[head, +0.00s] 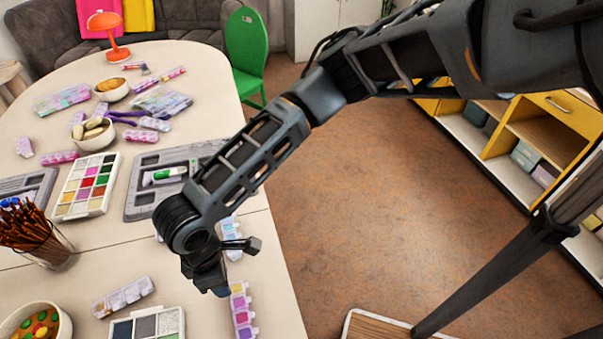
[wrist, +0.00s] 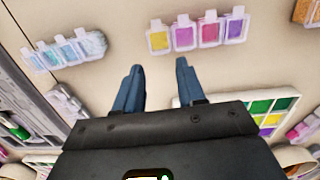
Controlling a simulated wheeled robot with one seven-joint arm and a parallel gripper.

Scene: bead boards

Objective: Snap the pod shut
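A strip of small clear pods (wrist: 198,33) holds yellow, pink, purple and magenta fill. It lies on the pale table just beyond my fingertips in the wrist view, and at the table's right edge in the head view (head: 241,312). Small clear lid tabs show along its far side; the one on the magenta pod stands out most, but I cannot tell how far each lid is open. A second strip with pale blue fill (wrist: 65,50) lies to the left. My gripper (wrist: 160,66) is open and empty, its fingers apart and not visibly touching the strip. It also shows in the head view (head: 216,290).
A white paint palette (head: 88,186), a grey tray (head: 142,200) with a green-and-white tube, a pencil cup (head: 55,248) and a bead bowl (head: 35,322) crowd the table. A glitter strip (head: 123,297) lies left of my gripper.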

